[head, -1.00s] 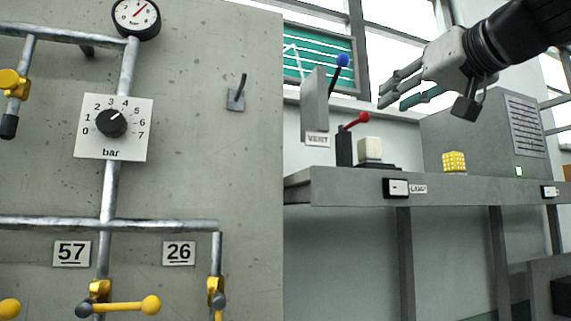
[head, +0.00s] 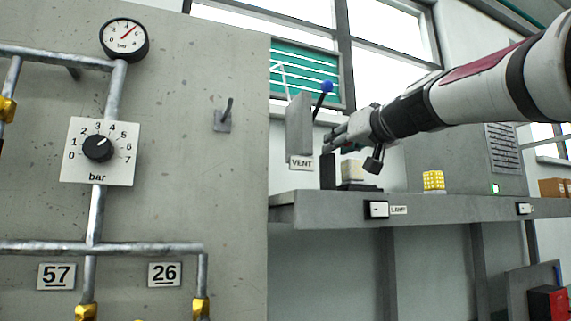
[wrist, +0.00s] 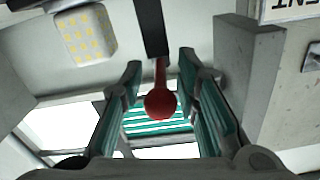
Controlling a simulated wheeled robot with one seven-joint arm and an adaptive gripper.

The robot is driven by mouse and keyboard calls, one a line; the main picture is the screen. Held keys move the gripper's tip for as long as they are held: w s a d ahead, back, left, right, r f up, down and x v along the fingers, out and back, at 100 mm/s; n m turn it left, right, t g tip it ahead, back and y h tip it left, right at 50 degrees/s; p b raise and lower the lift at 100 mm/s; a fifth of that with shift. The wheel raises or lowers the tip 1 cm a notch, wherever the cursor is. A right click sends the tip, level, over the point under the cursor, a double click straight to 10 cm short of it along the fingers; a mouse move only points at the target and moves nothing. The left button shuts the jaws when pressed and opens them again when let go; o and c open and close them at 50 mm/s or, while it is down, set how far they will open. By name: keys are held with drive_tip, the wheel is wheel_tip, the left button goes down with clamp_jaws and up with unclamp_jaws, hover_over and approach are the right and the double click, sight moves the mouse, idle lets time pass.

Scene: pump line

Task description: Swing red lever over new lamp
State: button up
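The red lever shows in the wrist view, with a red ball knob (wrist: 160,104) on a short red arm and a dark post (wrist: 150,27). Its post also shows in the head view (head: 327,172), where my gripper hides the knob. My gripper (wrist: 161,62) is open, with one finger on each side of the lever and visible gaps at both sides. In the head view my gripper (head: 333,140) reaches in from the right above the post. A pale lamp block (head: 352,171) stands just right of the post; in the wrist view it shows yellow squares (wrist: 85,35).
A grey box marked VENT (head: 300,125) with a blue-knobbed lever (head: 327,87) stands close left of the red lever. A yellow lamp block (head: 433,181) sits farther right on the grey shelf (head: 320,211). A concrete panel with pipes (head: 180,100) fills the left.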

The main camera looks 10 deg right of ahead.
clamp_jaws()
